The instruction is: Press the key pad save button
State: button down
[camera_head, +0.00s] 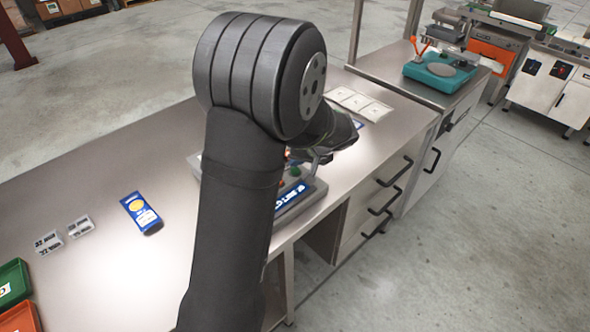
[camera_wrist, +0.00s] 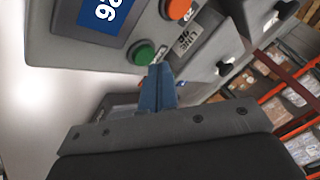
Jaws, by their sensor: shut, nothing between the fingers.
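A grey key pad unit (camera_head: 310,196) stands on the steel bench, partly hidden behind my arm. In the wrist view its grey face (camera_wrist: 70,40) carries a blue display (camera_wrist: 108,14), a green round button (camera_wrist: 143,52) and an orange round button (camera_wrist: 178,8). The green button also shows in the head view (camera_head: 294,170). No save label can be read in either view. My gripper (camera_wrist: 159,70) is shut and empty. Its blue fingertips appear just below and right of the green button in the wrist view; whether they touch it cannot be told.
Small grey blocks (camera_head: 80,226) and green (camera_head: 13,281) and orange (camera_head: 20,318) trays are further left. White cards (camera_head: 357,103) lie behind the unit. A teal scale (camera_head: 440,75) stands back right.

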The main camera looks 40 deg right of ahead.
jog(key=shift+r, duration=0.25)
jog(key=shift+r, duration=2.4)
jog(key=shift+f, duration=0.1)
notch_tip(320, 180, up, 4)
jog(key=shift+r, duration=0.1)
